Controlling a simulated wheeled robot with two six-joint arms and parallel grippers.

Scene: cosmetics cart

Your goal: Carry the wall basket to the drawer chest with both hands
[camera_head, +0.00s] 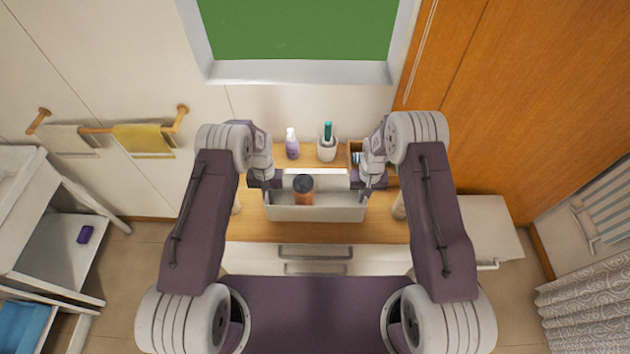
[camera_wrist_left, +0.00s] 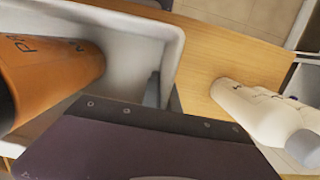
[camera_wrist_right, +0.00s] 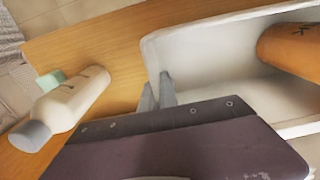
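The white wall basket (camera_head: 340,212) is over the wooden top of the drawer chest (camera_head: 316,232), and I cannot tell whether it touches it. An orange bottle with a dark cap (camera_head: 304,194) is inside the basket; it also shows in both wrist views. My left gripper (camera_head: 267,182) is at the basket's left end, its fingers (camera_wrist_left: 163,92) on either side of the end wall. My right gripper (camera_head: 364,182) is at the right end, its fingers (camera_wrist_right: 156,92) likewise around the wall. Both look shut on it. The basket's underside is hidden.
A cream bottle (camera_wrist_left: 262,112) is close beside the basket's left end, and another (camera_wrist_right: 68,103) beside its right end. A towel rail (camera_head: 97,130) is at left.

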